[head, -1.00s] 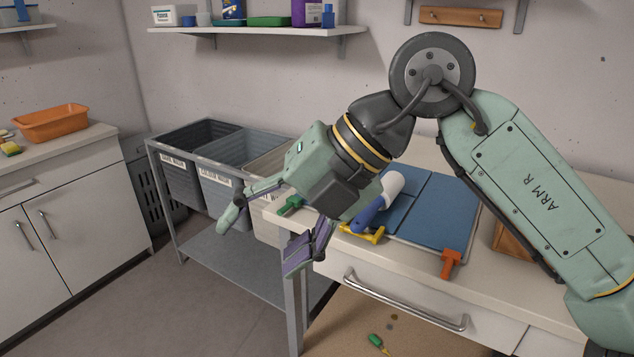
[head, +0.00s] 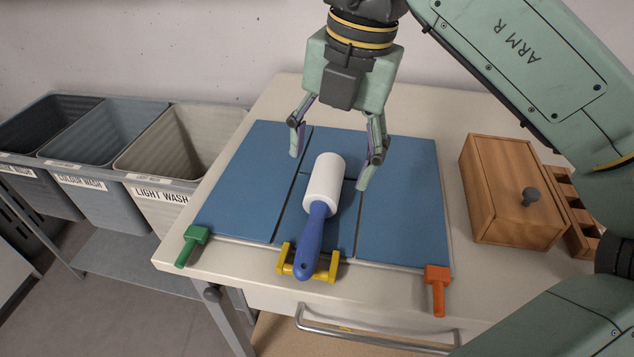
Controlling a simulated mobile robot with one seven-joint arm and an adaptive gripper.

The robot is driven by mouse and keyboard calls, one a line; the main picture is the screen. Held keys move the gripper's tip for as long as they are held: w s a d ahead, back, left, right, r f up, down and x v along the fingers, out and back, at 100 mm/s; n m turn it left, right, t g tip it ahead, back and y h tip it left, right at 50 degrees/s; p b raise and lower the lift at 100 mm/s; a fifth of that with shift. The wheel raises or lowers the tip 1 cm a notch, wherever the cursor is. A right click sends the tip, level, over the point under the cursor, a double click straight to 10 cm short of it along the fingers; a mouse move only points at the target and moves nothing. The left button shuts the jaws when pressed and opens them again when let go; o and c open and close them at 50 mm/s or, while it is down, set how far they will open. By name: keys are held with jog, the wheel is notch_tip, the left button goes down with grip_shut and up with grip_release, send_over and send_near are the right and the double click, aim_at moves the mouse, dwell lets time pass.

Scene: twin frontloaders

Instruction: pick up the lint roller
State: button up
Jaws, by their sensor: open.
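The lint roller has a white cylinder head (head: 324,184) and a blue handle (head: 311,243). It lies on the blue folding board (head: 400,226), head away from me, with its handle end over a yellow handle piece (head: 285,263) at the board's front edge. My gripper (head: 328,170) is open and points down over the board. One finger is to the left of the white head and the other to its right. The fingers appear above and slightly behind the head; exact height and contact cannot be told. Nothing is between the fingertips in their grasp.
A green handle (head: 194,243) and an orange handle (head: 437,287) stick out at the board's front corners. A wooden box (head: 512,195) with a dark knob stands at right. Laundry bins, including the light wash bin (head: 160,200), stand left. A metal drawer handle (head: 370,338) is below the counter edge.

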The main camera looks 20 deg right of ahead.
jog(key=b, duration=0.3)
send_over(318, 202)
jog(key=s, duration=0.1)
jog(key=f, duration=0.2)
jog(key=d+f, duration=0.1)
jog(key=f, duration=0.1)
jog(key=shift+f, duration=0.3)
jog(key=f+b, duration=0.2)
jog(key=f, duration=0.1)
jog(key=w+a+f+b, duration=0.1)
jog(key=f, duration=0.1)
jog(key=shift+f, duration=0.1)
jog(key=shift+c, duration=0.2)
jog(key=c, duration=1.4)
